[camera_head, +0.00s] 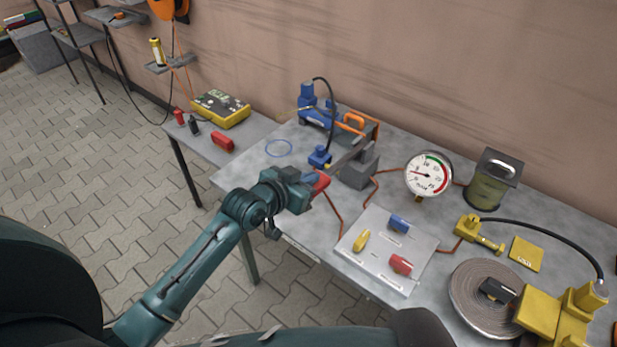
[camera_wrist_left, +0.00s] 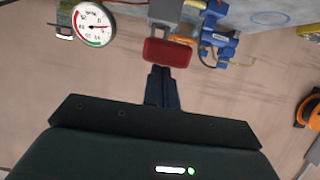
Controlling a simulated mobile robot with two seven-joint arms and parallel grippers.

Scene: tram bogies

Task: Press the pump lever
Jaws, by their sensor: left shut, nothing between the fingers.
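The pump lever is a grey bar with a red grip (camera_head: 321,184), rising out of a grey pump block (camera_head: 358,172) on the table. In the left wrist view the red grip (camera_wrist_left: 168,52) is right in front of the fingertips. My left gripper (camera_head: 309,181) is shut and empty, at the red grip and partly covering it. In the left wrist view its closed fingers (camera_wrist_left: 161,74) overlap the lower edge of the grip; I cannot tell whether they touch it. My right gripper is not in view.
A round pressure gauge (camera_head: 429,175) stands right of the pump. A blue device (camera_head: 318,112) with a black hose is behind it. A plate with coloured valve handles (camera_head: 385,262) lies in front. A yellow tool (camera_head: 545,312) and coiled strap (camera_head: 470,300) are at right.

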